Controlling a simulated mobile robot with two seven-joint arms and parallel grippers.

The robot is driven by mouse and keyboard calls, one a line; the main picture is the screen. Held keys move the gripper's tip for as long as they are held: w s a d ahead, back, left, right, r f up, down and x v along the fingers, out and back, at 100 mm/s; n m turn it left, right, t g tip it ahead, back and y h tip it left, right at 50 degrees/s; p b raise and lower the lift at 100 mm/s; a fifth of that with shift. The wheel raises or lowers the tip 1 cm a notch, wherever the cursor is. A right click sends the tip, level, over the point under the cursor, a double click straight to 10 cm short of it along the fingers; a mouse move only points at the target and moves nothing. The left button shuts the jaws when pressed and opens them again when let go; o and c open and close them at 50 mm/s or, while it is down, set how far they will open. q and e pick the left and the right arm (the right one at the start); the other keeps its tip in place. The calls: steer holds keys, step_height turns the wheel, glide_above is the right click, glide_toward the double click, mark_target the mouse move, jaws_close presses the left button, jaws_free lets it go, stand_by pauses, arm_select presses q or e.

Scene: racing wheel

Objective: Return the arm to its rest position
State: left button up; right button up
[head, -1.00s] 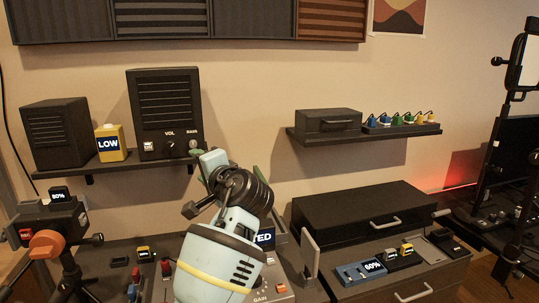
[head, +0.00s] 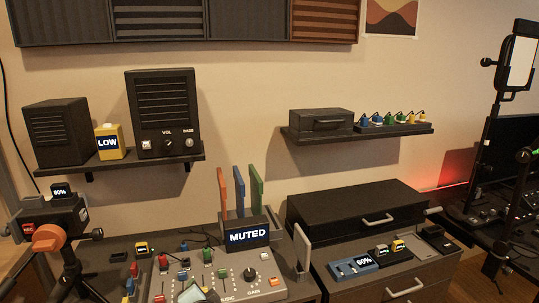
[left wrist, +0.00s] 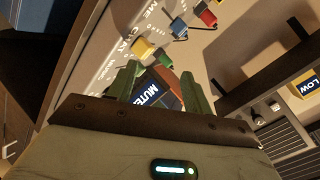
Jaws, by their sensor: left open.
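My left gripper (left wrist: 160,88) shows in the left wrist view with its two green fingers apart and nothing between them. In the head view only a small pale part of my left arm (head: 196,292) shows at the bottom edge, over the front of the console. The left gripper itself is out of the head view. My right gripper is not in view.
A wall shelf (head: 125,164) holds two black speakers and a yellow box (head: 110,143) reading LOW. Orange, blue and green upright panels (head: 239,190) stand behind the console. A black case (head: 355,217) lies on the drawer unit at right. A camera on a tripod (head: 55,225) stands at left.

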arm_select(q)
steer(key=s+a+f+n+g+h, duration=0.1)
steer(key=s+f+n+g+h, duration=0.15)
steer(key=s+f, duration=1.45)
steer(key=s+a+f+n+h, duration=0.1)
steer(key=s+n+h, duration=0.1)
steer(key=s, duration=1)
steer(key=s+f+n+h, duration=0.1)
steer(key=s+n, duration=0.1)
steer(key=s, duration=1)
steer(key=shift+s+a+f+g+h+p, duration=0.15)
steer(key=shift+a+f+g+h+p, duration=0.15)
steer(key=shift+a+g+h+p, duration=0.1)
